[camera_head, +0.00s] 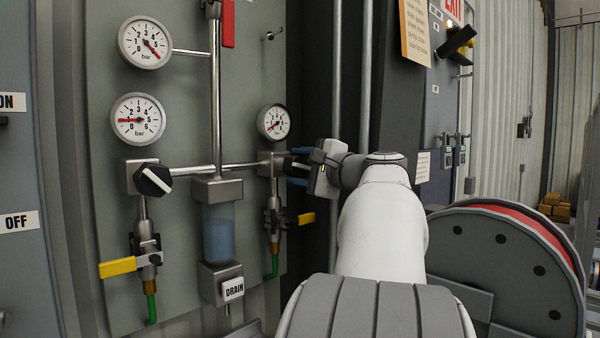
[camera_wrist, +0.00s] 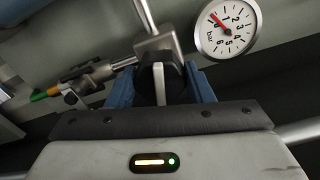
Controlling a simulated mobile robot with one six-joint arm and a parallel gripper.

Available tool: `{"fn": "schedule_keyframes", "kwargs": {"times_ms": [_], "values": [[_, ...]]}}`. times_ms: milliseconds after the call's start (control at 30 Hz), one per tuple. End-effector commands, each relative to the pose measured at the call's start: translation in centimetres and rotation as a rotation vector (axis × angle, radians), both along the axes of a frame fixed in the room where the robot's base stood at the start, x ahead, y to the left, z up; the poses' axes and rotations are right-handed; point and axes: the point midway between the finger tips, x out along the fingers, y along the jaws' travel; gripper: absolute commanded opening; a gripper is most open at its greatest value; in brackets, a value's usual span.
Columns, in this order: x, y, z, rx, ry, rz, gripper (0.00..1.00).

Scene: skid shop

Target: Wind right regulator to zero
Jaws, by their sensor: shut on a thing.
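The right regulator's black knob (camera_wrist: 148,80), with a pale stripe across it, sits on a grey metal block on the panel. In the wrist view my gripper (camera_wrist: 160,82) has its two blue fingers on either side of the knob, shut on it. In the head view my gripper (camera_head: 295,166) reaches the right regulator from the right and hides most of the knob. The right gauge (camera_head: 274,122) is above the regulator; its red needle points lower left, near the zero end. The same gauge shows in the wrist view (camera_wrist: 240,30).
The left regulator knob (camera_head: 152,179) has a gauge (camera_head: 138,120) above it, needle pointing left. A yellow lever (camera_head: 300,219) hangs below the right regulator. A clear bowl (camera_head: 218,240) stands between the regulators. A large reel (camera_head: 500,265) is at the right.

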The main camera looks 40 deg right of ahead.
Motion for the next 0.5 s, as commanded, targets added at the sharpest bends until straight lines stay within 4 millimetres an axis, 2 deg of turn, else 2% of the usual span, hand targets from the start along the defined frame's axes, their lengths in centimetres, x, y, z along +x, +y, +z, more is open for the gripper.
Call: {"fn": "schedule_keyframes", "kwargs": {"times_ms": [33, 100, 300, 500], "values": [[-0.01, -0.02, -0.76, -0.034, -0.005, 0.0, 0.24], [-0.02, -0.03, -0.81, -0.086, -0.01, -0.001, 0.24], [-0.04, -0.03, -0.54, -0.214, -0.019, -0.001, 0.24], [-0.05, -0.06, -0.18, -0.256, -0.021, -0.002, 0.24]]}}
